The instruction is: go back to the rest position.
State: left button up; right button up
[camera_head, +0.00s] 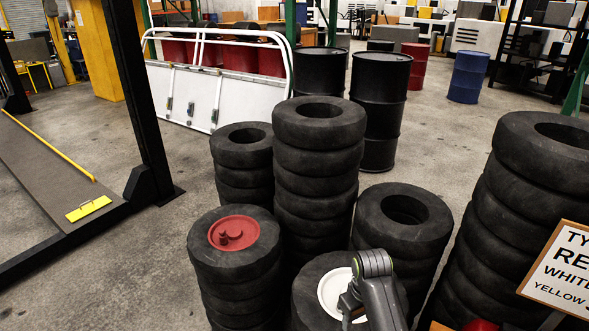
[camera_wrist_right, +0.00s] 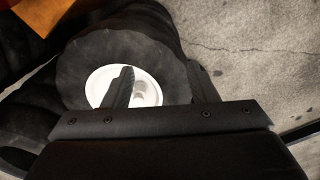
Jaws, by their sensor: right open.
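My right arm (camera_head: 375,285) reaches in from the bottom of the head view, over a tyre stack topped by a white hub (camera_head: 331,292). In the right wrist view my right gripper (camera_wrist_right: 162,84) is open, with its two fingers apart. The white hub also shows there (camera_wrist_right: 145,86), lying in the top tyre (camera_wrist_right: 85,60) beyond the fingers and partly hidden by one of them. I cannot tell whether a finger touches it. My left gripper is not in view.
A tyre stack with a red hub (camera_head: 238,231) stands to the left. Bare stacks (camera_head: 318,120) stand behind, and a tall stack (camera_head: 510,190) and a sign (camera_head: 560,270) stand at right. Black drums (camera_head: 380,100) are farther back. Open floor (camera_head: 120,255) lies at left.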

jog(key=s+d+f+m+b, duration=0.1)
jog(key=s+d+f, duration=0.3)
jog(key=f, duration=0.7)
jog(key=s+d+f+m+b, duration=0.1)
jog(key=s+d+f+b, duration=0.1)
jog(key=s+f, duration=0.7)
jog(key=s+d+f+m+b, duration=0.1)
jog(key=s+d+f, duration=0.2)
jog(key=f, duration=1)
pick_arm(q)
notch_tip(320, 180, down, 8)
jog(key=b, duration=0.3)
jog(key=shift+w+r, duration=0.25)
pick_arm(e)
jog(key=s+d+f+m, duration=0.1)
jog(key=s+f, duration=0.3)
jog(key=s, duration=0.5)
jog(key=s+d+f, duration=0.3)
jog(key=s+f, duration=0.2)
jog(key=s, duration=0.4)
jog(key=s+d+f+m+t+h, duration=0.1)
jog(key=s+f, duration=0.3)
jog(key=s, duration=0.5)
jog(key=shift+s+d+f+m, duration=0.2)
jog(key=shift+s+d+m, duration=0.1)
jog(key=shift+d, duration=0.25)
